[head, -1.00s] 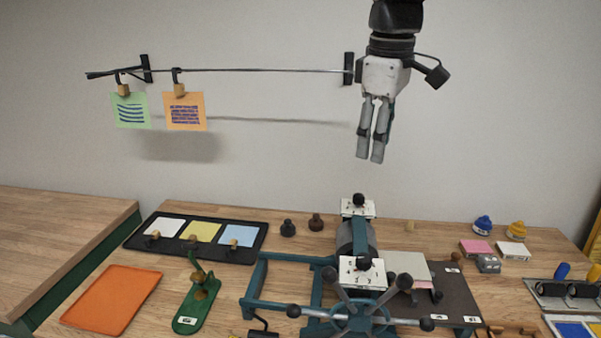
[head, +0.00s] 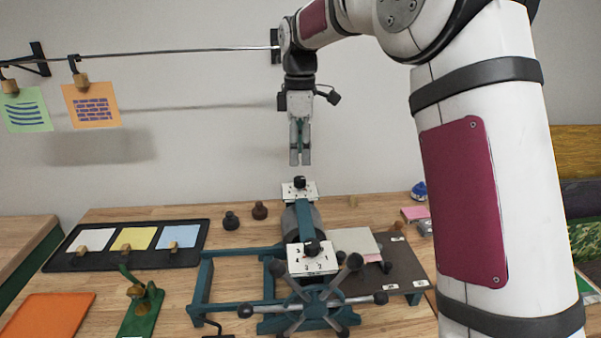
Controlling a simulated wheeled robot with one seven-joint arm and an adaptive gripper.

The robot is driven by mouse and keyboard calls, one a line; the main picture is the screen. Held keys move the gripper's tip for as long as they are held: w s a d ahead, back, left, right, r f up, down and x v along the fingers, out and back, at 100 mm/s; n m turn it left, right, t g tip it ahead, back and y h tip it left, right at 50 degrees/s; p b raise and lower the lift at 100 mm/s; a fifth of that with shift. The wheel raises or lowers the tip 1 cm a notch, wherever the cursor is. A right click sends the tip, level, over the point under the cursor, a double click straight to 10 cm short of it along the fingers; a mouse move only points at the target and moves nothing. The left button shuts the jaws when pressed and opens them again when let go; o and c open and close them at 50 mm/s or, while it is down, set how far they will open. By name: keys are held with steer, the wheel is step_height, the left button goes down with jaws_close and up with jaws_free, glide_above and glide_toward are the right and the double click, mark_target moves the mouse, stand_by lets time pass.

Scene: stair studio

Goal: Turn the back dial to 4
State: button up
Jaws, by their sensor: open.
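The back dial is a black knob (head: 299,183) on a small white numbered plate (head: 288,191), at the far end of the teal press (head: 284,222). Its numbers and setting are too small to read. A second black knob (head: 312,247) sits on a nearer white numbered plate (head: 322,262) at the front of the press. My gripper (head: 300,163) points down above the back dial, with a small gap to the knob. It is open and empty, its fingers seen partly edge-on.
A spoked handwheel (head: 315,306) stands at the press front. A rod (head: 160,50) with hanging cards runs along the wall. My arm hides the right side.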

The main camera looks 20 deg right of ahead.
mark_target(300, 178)
step_height(300, 178, down, 7)
steer(key=shift+r+p, duration=0.1)
steer(key=shift+p, duration=0.4)
jaws_close()
